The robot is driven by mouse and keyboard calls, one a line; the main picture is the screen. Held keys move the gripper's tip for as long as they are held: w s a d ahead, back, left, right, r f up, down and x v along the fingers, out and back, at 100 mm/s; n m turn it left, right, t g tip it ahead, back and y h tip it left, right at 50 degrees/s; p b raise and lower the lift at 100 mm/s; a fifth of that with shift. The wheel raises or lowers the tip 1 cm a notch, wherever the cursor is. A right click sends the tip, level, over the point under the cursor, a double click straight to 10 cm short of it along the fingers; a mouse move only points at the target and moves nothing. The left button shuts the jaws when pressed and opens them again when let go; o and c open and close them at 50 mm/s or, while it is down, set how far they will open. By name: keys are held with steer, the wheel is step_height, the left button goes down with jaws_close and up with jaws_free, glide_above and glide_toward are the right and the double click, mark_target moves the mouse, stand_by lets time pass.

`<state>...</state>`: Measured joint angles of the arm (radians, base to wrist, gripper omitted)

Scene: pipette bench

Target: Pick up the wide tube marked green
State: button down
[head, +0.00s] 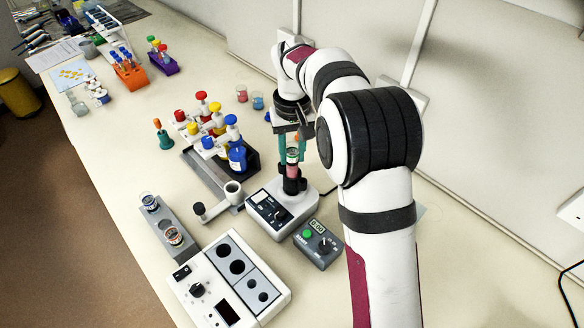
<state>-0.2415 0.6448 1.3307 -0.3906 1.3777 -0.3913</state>
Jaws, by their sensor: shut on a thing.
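My gripper (292,156) points down over the small white mixer (275,214). Its two teal fingers are shut on a wide tube (292,169) with pink contents. The tube is upright, and its lower end is at the black cup (294,185) on top of the mixer. I cannot tell whether the tube still sits in the cup or is just clear of it. The upper part of the tube is partly hidden by the fingers, and a green mark on it is too small to make out surely.
A rack (187,158) of bottles with red, yellow, white and blue caps stands left of the gripper. A grey block (164,222) with jars, a white device (216,265) and a grey timer box (318,245) are in front. Pink and blue beakers (258,102) stand behind.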

step_height(320, 180, up, 6)
steer(key=shift+f, duration=0.25)
